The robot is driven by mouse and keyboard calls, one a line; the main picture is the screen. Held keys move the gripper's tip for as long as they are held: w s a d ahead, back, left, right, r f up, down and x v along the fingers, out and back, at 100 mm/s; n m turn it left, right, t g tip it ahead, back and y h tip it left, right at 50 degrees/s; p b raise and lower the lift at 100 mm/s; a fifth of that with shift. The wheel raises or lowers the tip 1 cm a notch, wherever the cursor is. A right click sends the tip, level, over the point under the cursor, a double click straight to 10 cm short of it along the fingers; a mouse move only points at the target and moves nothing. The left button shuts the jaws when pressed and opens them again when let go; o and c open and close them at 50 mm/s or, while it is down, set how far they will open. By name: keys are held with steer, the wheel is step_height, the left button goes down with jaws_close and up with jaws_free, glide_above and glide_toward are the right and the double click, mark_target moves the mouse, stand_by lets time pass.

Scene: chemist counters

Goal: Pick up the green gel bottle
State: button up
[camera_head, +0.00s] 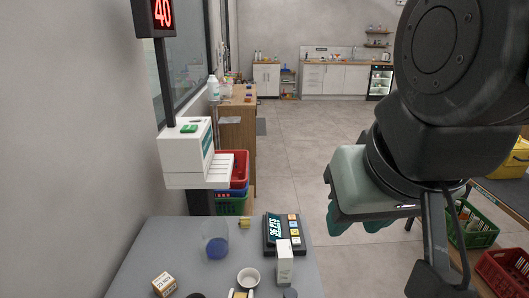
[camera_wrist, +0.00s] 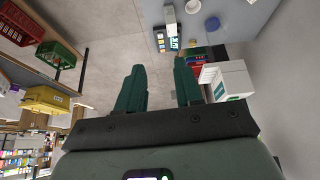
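I cannot make out a green gel bottle for certain in either view. A clear, blue-bottomed container (camera_head: 215,242) stands on the grey counter (camera_head: 155,238) in the head view. The front of the grey counter is cut off by the frame.
A keypad device (camera_head: 283,234), white box (camera_head: 284,263), white bowl (camera_head: 248,278) and small carton (camera_head: 164,284) stand on the grey counter. A white machine (camera_head: 187,155) and stacked baskets (camera_head: 236,168) are behind it. Green (camera_head: 474,226) and red (camera_head: 505,272) baskets are at right. The middle floor is clear.

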stand_by(0.3)
steer(key=o, duration=0.8)
